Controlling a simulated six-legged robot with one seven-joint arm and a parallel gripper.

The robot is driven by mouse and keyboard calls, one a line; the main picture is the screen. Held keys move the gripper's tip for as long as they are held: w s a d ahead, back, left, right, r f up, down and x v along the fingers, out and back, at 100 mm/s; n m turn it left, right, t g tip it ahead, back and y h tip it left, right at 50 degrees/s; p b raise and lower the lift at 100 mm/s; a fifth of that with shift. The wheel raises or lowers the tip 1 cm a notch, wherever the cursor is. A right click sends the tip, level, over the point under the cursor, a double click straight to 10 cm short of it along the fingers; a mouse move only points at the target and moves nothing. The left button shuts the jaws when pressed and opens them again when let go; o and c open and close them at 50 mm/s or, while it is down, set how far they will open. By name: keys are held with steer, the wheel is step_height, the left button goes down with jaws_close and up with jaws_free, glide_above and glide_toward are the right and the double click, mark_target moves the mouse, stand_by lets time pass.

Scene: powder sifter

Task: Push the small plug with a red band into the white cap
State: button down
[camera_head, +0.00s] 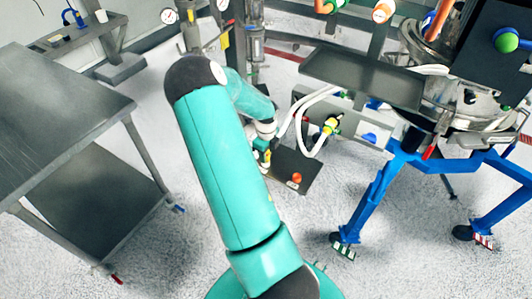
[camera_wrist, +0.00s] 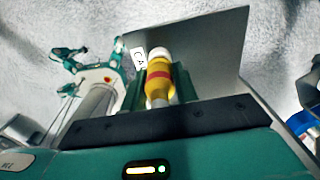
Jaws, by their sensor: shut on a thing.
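In the wrist view a yellow plug with a red band (camera_wrist: 158,83) stands between the two green fingers of my gripper (camera_wrist: 157,92), which is shut on it. A white rounded piece, seemingly the white cap (camera_wrist: 159,55), is in line with the plug's far end. I cannot tell whether the two touch or how deep the plug sits. In the head view my gripper (camera_head: 264,152) is small and partly hidden by my arm, beside a dark plate. The plug and cap cannot be made out clearly there.
A grey plate (camera_wrist: 200,50) with a white label (camera_wrist: 139,58) lies behind the plug. In the head view the dark plate (camera_head: 310,170) bears an orange knob (camera_head: 297,178). White hoses (camera_head: 302,120) and the blue-legged sifter (camera_head: 375,185) stand right, a steel table (camera_head: 60,100) left.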

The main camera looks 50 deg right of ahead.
steer(key=shift+f, duration=0.7)
stand_by(0.3)
steer(key=c, duration=1)
jaws_free()
step_height(320, 180, up, 14)
steer(key=shift+f, duration=0.1)
steer(key=shift+w, duration=0.1)
